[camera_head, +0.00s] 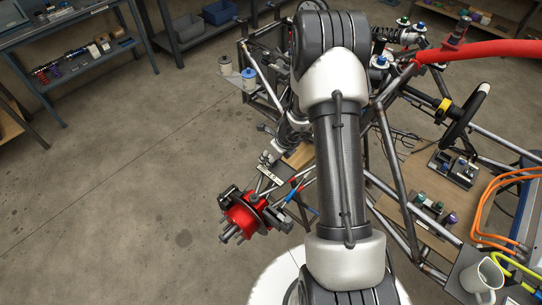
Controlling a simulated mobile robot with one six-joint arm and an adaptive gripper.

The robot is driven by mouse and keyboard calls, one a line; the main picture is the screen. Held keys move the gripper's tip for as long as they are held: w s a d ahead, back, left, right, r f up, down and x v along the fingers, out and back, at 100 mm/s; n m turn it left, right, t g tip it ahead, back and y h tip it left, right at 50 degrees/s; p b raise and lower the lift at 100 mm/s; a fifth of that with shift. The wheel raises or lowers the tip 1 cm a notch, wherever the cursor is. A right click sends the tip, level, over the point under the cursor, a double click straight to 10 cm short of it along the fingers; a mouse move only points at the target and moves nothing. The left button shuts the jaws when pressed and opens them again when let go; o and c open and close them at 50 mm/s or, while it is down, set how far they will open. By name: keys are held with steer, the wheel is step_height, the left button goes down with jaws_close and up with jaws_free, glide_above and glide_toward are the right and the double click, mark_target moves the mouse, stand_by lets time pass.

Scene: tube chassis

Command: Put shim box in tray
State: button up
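I cannot single out the shim box with certainty. Several small tan and grey boxes (104,43) sit on the left bench, too small to identify. A dark tray (437,158) with small items in it lies on the wooden panel inside the chassis, at the right. A second dark holder (424,222) with several small coloured-top containers is nearer, below it. My arm, grey and white, rises through the middle of the view and covers part of the chassis.
The tube chassis (405,205) fills the centre and right, with a steering wheel (466,115) and a red hub (247,216). A white mug (482,277) and orange cables (486,203) are at lower right. The left floor is clear.

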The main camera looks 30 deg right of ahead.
steer(key=shift+o, duration=0.8)
steer(key=shift+r+p, duration=0.3)
steer(key=p+v, duration=0.4)
steer(key=v, duration=0.7)
steer(key=s+a+r+n+y, duration=0.1)
steer(key=s+a+r+n, duration=0.1)
steer(key=a+r+n, duration=0.65)
steer(key=s+a+r+n+y, duration=0.15)
steer(key=a+r+n, duration=0.4)
steer(key=r, duration=0.65)
steer(key=s+r+n+h, duration=0.1)
steer(key=s+r+n, duration=0.2)
steer(key=s+n, duration=0.3)
steer(key=s+r+n+h, duration=0.1)
steer(key=s+r+n, duration=0.2)
steer(key=s+n, duration=0.3)
steer(key=s+a+r+n+h, duration=0.1)
steer(key=s+r+n+h, duration=0.1)
steer(key=s+n, duration=0.4)
steer(key=shift+s+r, duration=0.4)
steer(key=shift+s, duration=0.4)
